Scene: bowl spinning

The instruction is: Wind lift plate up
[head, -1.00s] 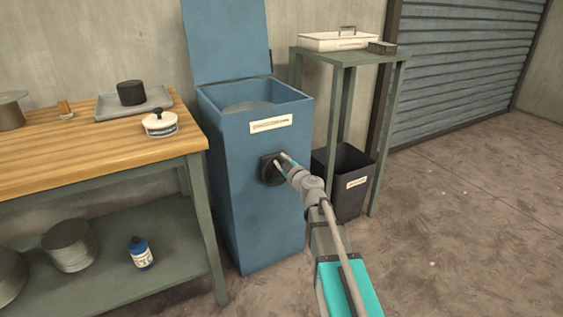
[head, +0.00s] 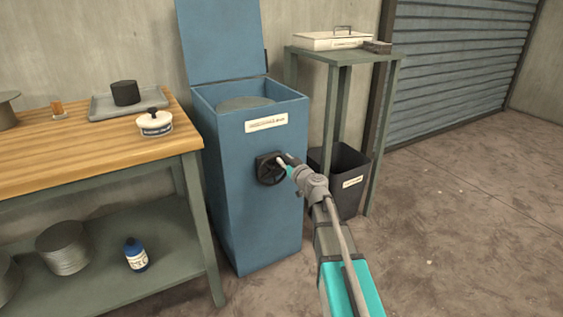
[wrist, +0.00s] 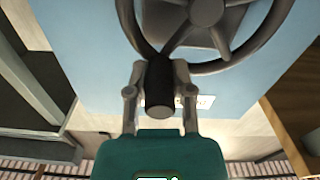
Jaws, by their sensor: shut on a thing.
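A blue cabinet (head: 258,205) with its lid raised stands in the middle of the head view. A round grey lift plate (head: 246,104) shows inside its open top, below the rim. A dark handwheel (head: 268,170) is on its front. In the wrist view the wheel (wrist: 207,12) shows its spokes and rim at the top. My gripper (wrist: 158,72) has one finger on each side of the wheel's dark crank handle (wrist: 160,104) and is shut on it. In the head view my gripper (head: 289,167) is at the wheel's right side.
A green stand (head: 340,56) and a dark bin (head: 345,180) are at right. The floor at far right is clear.

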